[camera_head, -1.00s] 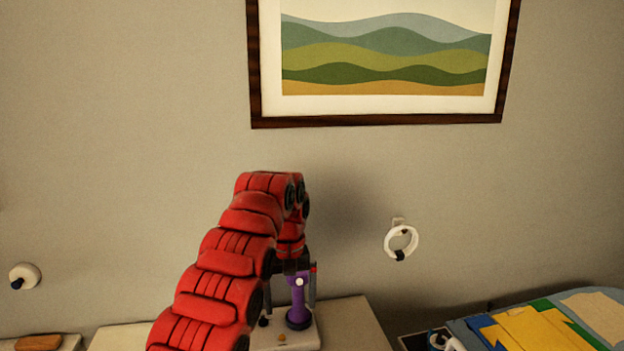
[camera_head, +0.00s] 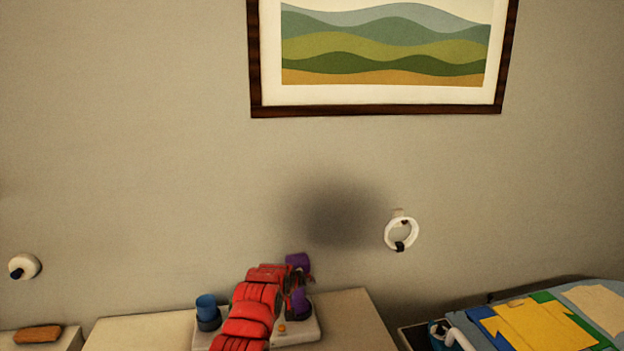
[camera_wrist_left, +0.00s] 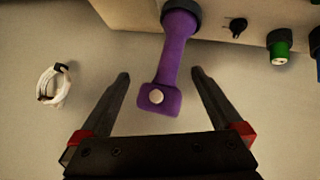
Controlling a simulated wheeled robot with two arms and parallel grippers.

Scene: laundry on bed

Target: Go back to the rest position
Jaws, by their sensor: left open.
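My left arm (camera_head: 258,305), red and segmented, comes in low in the head view and reaches over a cream surface. My left gripper (camera_wrist_left: 160,73) is open in the left wrist view, its two dark fingers apart. A purple upright object (camera_wrist_left: 168,60) with a dark round base shows between the fingers; I see no finger touching it. Its purple parts also show beside the arm in the head view (camera_head: 299,262). The arm hides most of my left gripper there. My right gripper is not in view.
A blue cup-like object (camera_head: 206,305) stands left of my arm. A white ring (camera_head: 401,233) hangs on the wall. Folded yellow cloth (camera_head: 530,325) lies at the lower right. A brown item (camera_head: 38,334) sits at the lower left.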

